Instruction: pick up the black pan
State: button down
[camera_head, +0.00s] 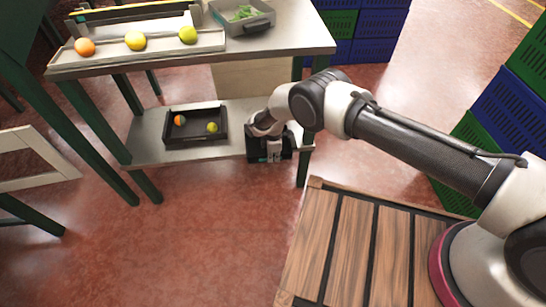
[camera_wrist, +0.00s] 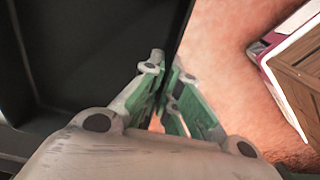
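A black pan (camera_head: 181,142) with fruit in it lies on the lower shelf in the head view. My gripper (camera_head: 272,153) is at the right end of that shelf, to the right of this pan and apart from it. A dark piece surrounds its fingers there, too small to tell clearly. In the wrist view a black pan (camera_wrist: 90,40) fills the left side, and no fruit shows in it. My gripper's green-padded fingers (camera_wrist: 165,75) are close together at its wall, one on each side. Whether this is the pan with fruit is unclear.
The lower shelf (camera_head: 148,150) hangs between green table legs. Above it, the tabletop (camera_head: 290,35) holds a grey tray (camera_head: 262,22) and a rack (camera_head: 150,52) with several fruits. Blue and green crates (camera_head: 375,40) stand behind. Red floor lies open in front.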

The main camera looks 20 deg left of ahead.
jog(key=c, duration=1.6)
grip_release()
jog(key=shift+o, duration=0.2)
jog(key=shift+r, duration=0.1)
notch_tip(320, 180, up, 12)
